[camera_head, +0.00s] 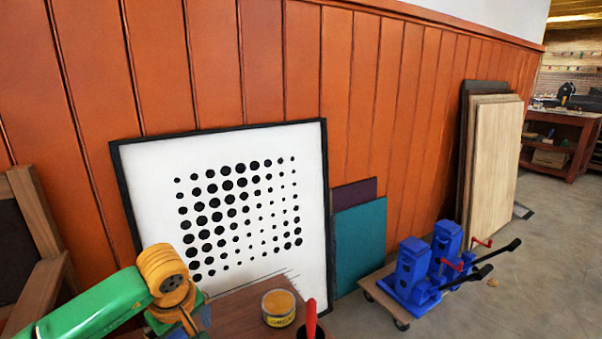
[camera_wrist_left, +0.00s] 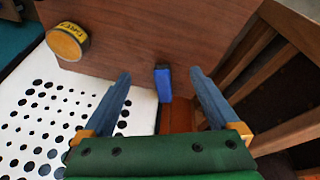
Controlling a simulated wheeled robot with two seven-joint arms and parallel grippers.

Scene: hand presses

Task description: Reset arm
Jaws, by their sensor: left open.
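My left arm comes in from the lower left in the head view, green with an orange-yellow wrist joint; the gripper there is mostly cut off by the lower edge. In the left wrist view my left gripper (camera_wrist_left: 160,76) shows two blue-grey fingers spread apart. A small blue block-like object (camera_wrist_left: 164,86) shows between the fingers in the picture, by the edge of a brown wooden tabletop (camera_wrist_left: 190,30). I see no contact between it and the fingers. Two blue hand presses (camera_head: 412,270) with black levers and red handles stand on a wheeled wooden board at the right. My right gripper is not in view.
A yellow tin (camera_head: 279,308) and a red-handled item (camera_head: 311,318) are on the tabletop. A framed dot picture (camera_head: 150,190) and a teal panel (camera_head: 360,240) lean on the orange wall. A wooden chair-like frame (camera_head: 38,220) is at the left.

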